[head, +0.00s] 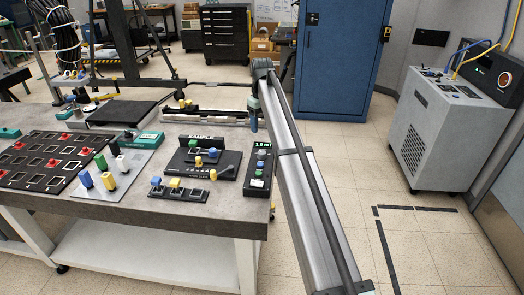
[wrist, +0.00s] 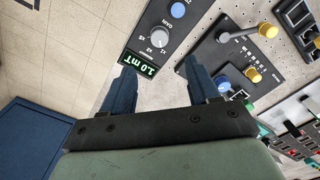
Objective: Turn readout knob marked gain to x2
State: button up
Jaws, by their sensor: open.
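The dark readout box (head: 257,185) stands near the right edge of the table in the head view. Its lit display (wrist: 142,69) reads 1.0 mT, and it shows in the head view too (head: 262,145). Past the display in the wrist view is the grey gain knob (wrist: 160,37), with small multiplier marks around it. I cannot tell which mark its pointer faces. A blue button or knob (wrist: 178,10) lies beyond it on the same box. My gripper (wrist: 158,66) is open and empty, its blue fingertips short of the gain knob and apart from it. It also shows above the table in the head view (head: 254,126).
A black panel (wrist: 222,55) with a yellow-ended lever (wrist: 266,31) and several coloured knobs sits beside the readout. A row of small yellow and blue switches (head: 178,192) lies at the table front. Open floor (head: 400,230) lies to the right of the table.

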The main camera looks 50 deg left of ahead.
aim_at(262, 152)
notch_tip(262, 152, down, 12)
jog(key=shift+f, duration=0.15)
dwell(0.3)
jog(key=shift+c, duration=0.3)
jog(key=c, duration=1)
jog(key=m, duration=0.4)
jog(key=shift+m, duration=2.3)
